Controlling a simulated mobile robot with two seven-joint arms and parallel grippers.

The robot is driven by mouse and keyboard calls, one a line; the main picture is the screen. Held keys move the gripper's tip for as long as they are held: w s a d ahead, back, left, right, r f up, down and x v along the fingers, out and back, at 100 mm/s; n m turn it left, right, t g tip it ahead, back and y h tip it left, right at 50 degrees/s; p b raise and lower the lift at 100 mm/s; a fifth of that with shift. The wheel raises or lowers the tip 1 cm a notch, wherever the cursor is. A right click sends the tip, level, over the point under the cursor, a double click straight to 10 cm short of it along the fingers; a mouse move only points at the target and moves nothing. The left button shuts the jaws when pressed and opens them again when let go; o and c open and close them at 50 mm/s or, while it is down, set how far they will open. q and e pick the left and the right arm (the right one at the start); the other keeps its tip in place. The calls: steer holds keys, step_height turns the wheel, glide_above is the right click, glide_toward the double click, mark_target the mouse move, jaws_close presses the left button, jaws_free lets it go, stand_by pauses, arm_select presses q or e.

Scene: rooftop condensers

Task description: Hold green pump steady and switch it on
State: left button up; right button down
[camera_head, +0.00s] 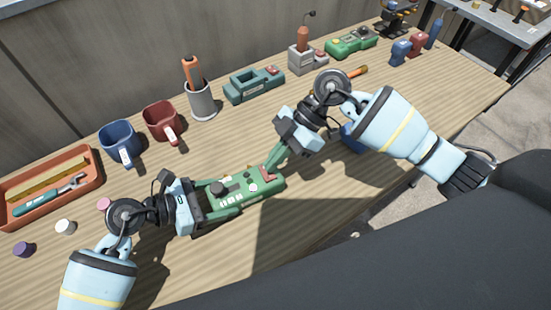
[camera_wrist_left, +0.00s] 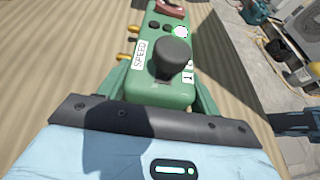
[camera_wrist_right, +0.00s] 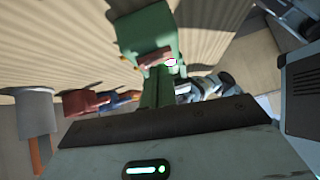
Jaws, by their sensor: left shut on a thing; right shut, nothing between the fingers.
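The green pump (camera_head: 237,197) lies on the wooden bench, with a black knob, white labels and a red switch (camera_head: 268,171) at its right end. My left gripper (camera_head: 226,197) is shut on the pump's left end, one finger along each long side. The left wrist view shows the pump body (camera_wrist_left: 150,88) between the fingers, with the black knob (camera_wrist_left: 172,55) close by. My right gripper (camera_head: 271,167) is shut and empty, its tips at the red switch. The right wrist view shows the tips against the pump's end (camera_wrist_right: 145,32); whether they press the switch I cannot tell.
Behind are a tool tray (camera_head: 88,157), blue mug (camera_head: 121,146), red mug (camera_head: 162,124), grey cup (camera_head: 202,103) and teal device (camera_head: 254,84). Small caps (camera_head: 65,227) lie at left. A blue thing (camera_head: 353,140) sits partly hidden by my right arm. Bench front is clear.

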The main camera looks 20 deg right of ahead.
steer(key=shift+r, duration=0.1)
steer(key=shift+r, duration=0.3)
steer(key=r, duration=0.2)
steer(key=d+r, duration=0.1)
steer(key=r, duration=0.1)
steer(key=shift+s, duration=0.15)
steer(key=s+v, duration=0.1)
steer(key=v, duration=0.7)
steer(key=shift+s+d+r, duration=0.25)
steer(key=shift+d+r, duration=0.05)
steer(key=shift+d, duration=0.05)
arm_select(q)
steer(key=o, duration=1.7)
steer(key=shift+o, duration=0.2)
